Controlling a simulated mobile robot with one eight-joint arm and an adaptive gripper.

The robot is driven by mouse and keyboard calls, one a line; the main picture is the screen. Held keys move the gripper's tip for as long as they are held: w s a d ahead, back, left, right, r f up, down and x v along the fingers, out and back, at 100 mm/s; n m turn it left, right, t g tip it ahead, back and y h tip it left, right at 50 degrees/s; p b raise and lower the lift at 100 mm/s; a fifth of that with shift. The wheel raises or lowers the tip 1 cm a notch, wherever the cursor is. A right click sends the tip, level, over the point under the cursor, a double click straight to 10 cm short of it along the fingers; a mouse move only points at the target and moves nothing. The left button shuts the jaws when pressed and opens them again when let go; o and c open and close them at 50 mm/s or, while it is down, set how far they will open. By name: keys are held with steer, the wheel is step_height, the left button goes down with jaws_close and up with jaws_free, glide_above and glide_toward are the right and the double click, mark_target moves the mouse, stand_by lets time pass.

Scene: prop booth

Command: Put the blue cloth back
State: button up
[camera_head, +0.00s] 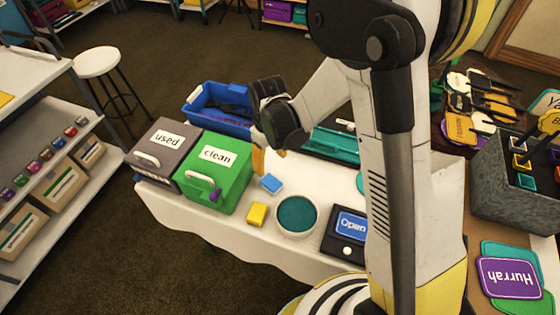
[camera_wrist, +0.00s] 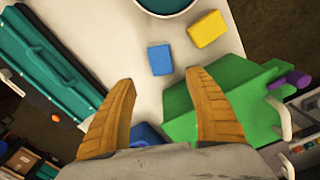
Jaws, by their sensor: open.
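The blue cloth (camera_head: 271,183) looks like a small flat folded pad. It lies on the white-covered table between the green "clean" box (camera_head: 233,168) and a round teal-topped tub (camera_head: 297,214). My gripper (camera_head: 269,157) is above the table, just behind the cloth. In the wrist view my open gripper (camera_wrist: 161,78) has two tan fingers with nothing between them, and the blue cloth (camera_wrist: 160,60) lies just beyond the fingertips. A yellow folded pad (camera_head: 257,214) lies nearer the table's front edge. The grey "used" box (camera_head: 160,151) stands left of the green box. Both lids look shut.
A blue bin (camera_head: 220,108) stands behind the boxes. A teal case (camera_wrist: 48,62) lies along the table's far side. An "Open" sign box (camera_head: 347,232) stands right of the tub. A stool (camera_head: 97,63) and shelves are at the left.

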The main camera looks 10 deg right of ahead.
steer(key=s+d+r+m+t, duration=0.3)
steer(key=s+d+r, duration=0.2)
steer(key=r, duration=0.6)
steer(key=s+d+r+m+t, duration=0.3)
steer(key=s+d+r+t, duration=0.1)
steer(key=s+r, duration=0.6)
steer(key=shift+d+r+m, duration=0.3)
steer(key=shift+d+r, duration=0.15)
steer(key=shift+d, duration=0.2)
steer(key=shift+w, duration=0.1)
